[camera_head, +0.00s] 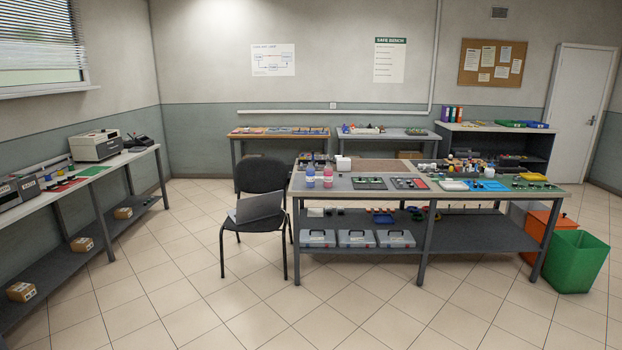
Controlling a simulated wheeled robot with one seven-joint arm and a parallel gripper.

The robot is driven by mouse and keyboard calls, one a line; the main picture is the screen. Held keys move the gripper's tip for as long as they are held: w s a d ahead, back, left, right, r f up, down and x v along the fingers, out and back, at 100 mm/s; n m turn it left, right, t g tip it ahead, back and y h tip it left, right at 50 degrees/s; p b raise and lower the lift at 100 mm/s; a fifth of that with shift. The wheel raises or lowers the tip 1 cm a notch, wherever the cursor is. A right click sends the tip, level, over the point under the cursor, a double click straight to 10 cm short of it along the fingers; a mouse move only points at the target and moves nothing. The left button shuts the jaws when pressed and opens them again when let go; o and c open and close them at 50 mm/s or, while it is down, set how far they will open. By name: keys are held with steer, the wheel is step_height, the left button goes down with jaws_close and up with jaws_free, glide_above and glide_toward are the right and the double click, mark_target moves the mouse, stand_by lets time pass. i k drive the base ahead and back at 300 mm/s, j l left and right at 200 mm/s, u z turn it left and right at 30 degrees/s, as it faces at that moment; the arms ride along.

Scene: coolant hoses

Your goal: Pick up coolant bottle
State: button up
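Two small bottles stand upright side by side on the near left part of the central workbench (300,190). The left bottle (310,177) and the right bottle (328,177) both show pinkish and bluish parts. They are too small in the picture to read any label, so I cannot tell which one is the coolant bottle. A white container (343,164) stands just behind them. My gripper is not in view.
A black chair (264,180) with a grey object on its seat stands left of the workbench. Orange (537,226) and green bins (575,262) stand at its right end. A long side bench (95,185) runs along the left wall. The tiled floor in front is clear.

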mark_target(310, 168)
steer(key=i, duration=0.65)
steer(key=i+u, duration=0.15)
steer(key=i, duration=1.15)
steer(key=i+l+u, duration=0.1)
steer(key=i, duration=0.55)
steer(key=i+l, duration=0.15)
steer(key=i, duration=0.5)
steer(key=i+l+u, duration=0.15)
steer(key=i, duration=0.45)
steer(key=i+l+u, duration=0.3)
steer(key=i, duration=0.2)
steer(key=i+l+u, duration=0.25)
steer(key=i, duration=0.2)
